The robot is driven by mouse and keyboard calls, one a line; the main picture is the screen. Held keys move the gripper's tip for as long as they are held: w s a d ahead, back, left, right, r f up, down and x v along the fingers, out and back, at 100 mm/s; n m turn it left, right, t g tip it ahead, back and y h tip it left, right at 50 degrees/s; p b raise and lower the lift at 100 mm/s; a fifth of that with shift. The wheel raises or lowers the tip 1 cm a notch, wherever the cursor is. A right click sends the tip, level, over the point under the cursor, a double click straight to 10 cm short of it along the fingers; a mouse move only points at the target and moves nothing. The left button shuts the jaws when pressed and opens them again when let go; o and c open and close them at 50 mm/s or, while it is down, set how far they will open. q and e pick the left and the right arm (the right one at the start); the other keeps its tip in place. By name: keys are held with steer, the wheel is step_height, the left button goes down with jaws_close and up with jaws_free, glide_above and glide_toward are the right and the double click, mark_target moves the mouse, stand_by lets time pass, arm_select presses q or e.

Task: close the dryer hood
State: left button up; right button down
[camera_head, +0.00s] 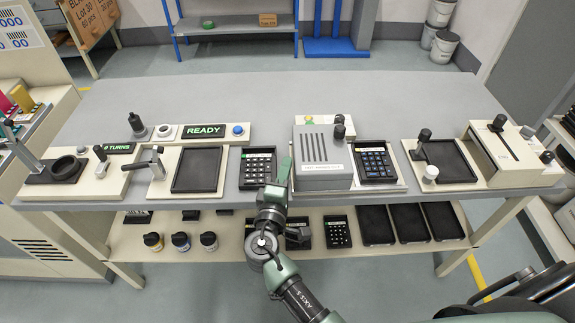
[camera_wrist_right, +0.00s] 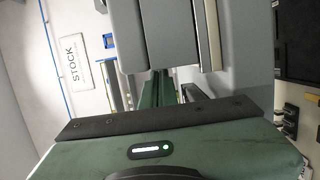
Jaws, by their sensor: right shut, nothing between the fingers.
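The dryer has a grey box hood (camera_head: 322,170) with dark vent slots on top and a label on its front. The hood sits over the left part of a pale base. To its right, a blue-keyed keypad (camera_head: 375,163) lies uncovered. My right gripper (camera_head: 284,172) is shut and empty, close beside the hood's left side; I cannot tell whether it touches. In the right wrist view, the shut fingers (camera_wrist_right: 158,90) point toward a large grey body, probably the hood (camera_wrist_right: 170,35). My left gripper is not in view.
A dark keypad (camera_head: 257,167) lies just left of my gripper. An empty dark tray (camera_head: 196,169) is further left. A lever station (camera_head: 442,160) stands to the right. The bench's back strip (camera_head: 270,98) is clear. Jars and trays stand on the lower shelf (camera_head: 285,250).

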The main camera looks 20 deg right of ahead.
mark_target(349, 165)
steer(key=s+d, duration=0.1)
steer(key=d, duration=0.3)
steer(key=s+d, duration=0.1)
steer(key=d, duration=0.4)
steer(key=s+d, duration=0.2)
steer(key=d, duration=0.3)
steer(key=shift+s+d+r, duration=0.1)
steer(key=shift+s+d, duration=0.05)
steer(key=shift+d, duration=0.45)
steer(key=shift+d, duration=0.1)
